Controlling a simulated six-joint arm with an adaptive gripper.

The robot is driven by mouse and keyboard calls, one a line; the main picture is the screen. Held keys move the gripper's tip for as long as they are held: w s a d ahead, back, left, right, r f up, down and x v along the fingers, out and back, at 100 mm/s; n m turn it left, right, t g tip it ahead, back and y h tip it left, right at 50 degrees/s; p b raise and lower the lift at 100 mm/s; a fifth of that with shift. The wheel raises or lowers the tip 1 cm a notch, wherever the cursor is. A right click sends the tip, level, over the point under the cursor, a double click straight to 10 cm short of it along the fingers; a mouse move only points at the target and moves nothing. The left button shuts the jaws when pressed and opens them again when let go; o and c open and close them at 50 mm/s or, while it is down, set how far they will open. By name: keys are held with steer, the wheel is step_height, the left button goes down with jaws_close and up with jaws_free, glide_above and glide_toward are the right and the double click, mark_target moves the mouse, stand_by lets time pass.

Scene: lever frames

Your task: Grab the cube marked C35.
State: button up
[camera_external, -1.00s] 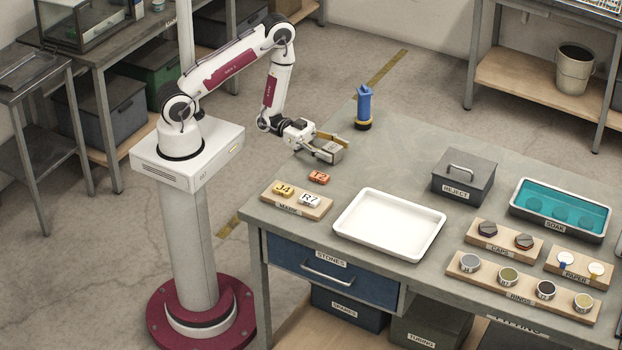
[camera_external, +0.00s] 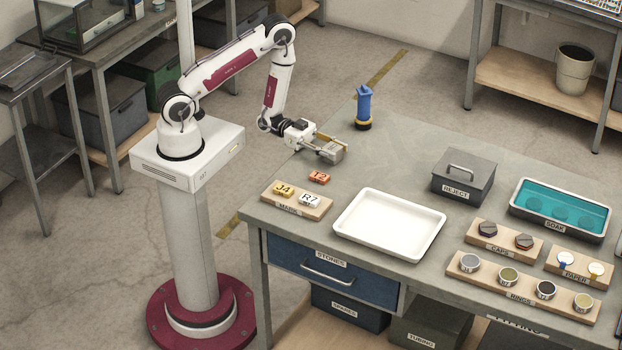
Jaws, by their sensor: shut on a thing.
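My gripper (camera_external: 328,149) is over the back left part of the table, shut on a grey block (camera_external: 332,153). The block sits between the two fingers; no marking on it can be read from here, so I cannot tell whether it is C35. I cannot tell whether the block touches the table. No other cube marked C35 shows. An orange block marked T2 (camera_external: 319,177) lies on the table just in front of my gripper. A yellow block J4 (camera_external: 283,188) and a white block R7 (camera_external: 309,200) sit on the wooden MARK board (camera_external: 318,212).
A blue and yellow upright object (camera_external: 363,108) stands behind my gripper. A white tray (camera_external: 437,222) lies in front to the right. The REJECT box (camera_external: 463,178), teal SOAK tub (camera_external: 524,211) and boards of caps and rings are farther right. The table between gripper and REJECT box is clear.

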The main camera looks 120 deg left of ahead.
mark_target(334, 148)
steer(key=shift+r, duration=0.25)
steer(key=shift+r, duration=4.75)
